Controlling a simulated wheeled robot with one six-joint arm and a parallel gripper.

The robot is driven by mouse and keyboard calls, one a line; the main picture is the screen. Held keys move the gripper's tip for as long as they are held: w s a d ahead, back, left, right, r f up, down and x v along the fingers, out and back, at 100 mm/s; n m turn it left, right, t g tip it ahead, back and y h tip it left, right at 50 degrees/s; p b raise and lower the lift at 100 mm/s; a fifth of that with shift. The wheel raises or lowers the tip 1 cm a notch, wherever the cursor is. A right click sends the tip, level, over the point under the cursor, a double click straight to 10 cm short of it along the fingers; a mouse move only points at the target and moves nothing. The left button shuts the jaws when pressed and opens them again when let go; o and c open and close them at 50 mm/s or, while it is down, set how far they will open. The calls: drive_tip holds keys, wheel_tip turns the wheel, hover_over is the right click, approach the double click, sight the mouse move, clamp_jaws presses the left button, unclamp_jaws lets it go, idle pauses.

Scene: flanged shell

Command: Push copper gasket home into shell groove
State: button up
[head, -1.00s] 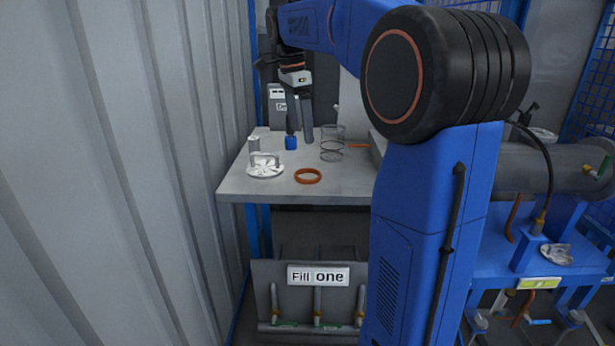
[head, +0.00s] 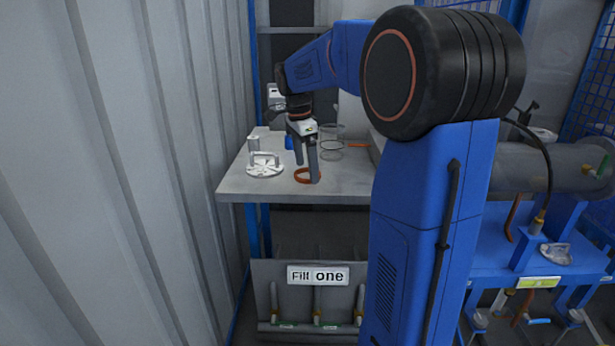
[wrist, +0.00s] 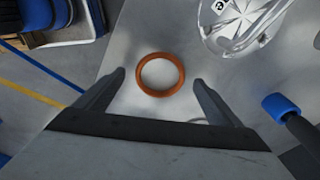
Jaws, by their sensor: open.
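The copper gasket (head: 301,175) is an orange-brown ring lying flat on the grey table near its front edge. In the wrist view the gasket (wrist: 161,57) sits between and just beyond my fingertips. My gripper (head: 306,182) is open over the gasket, pointing down, with its fingers partly hiding the ring in the head view. The open fingers also show in the wrist view (wrist: 158,78), with nothing held.
A clear glass beaker (head: 332,143) stands behind the gasket to the right. A blue-tipped tool (wrist: 281,104) lies right of my fingers in the wrist view. A small grey cylinder (head: 253,144) stands behind the white part. Bare table (head: 240,184) lies at the front left.

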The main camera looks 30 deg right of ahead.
drive_tip(key=shift+f, duration=0.5)
drive_tip(key=c, duration=1.3)
drive_tip(key=shift+r, duration=0.1)
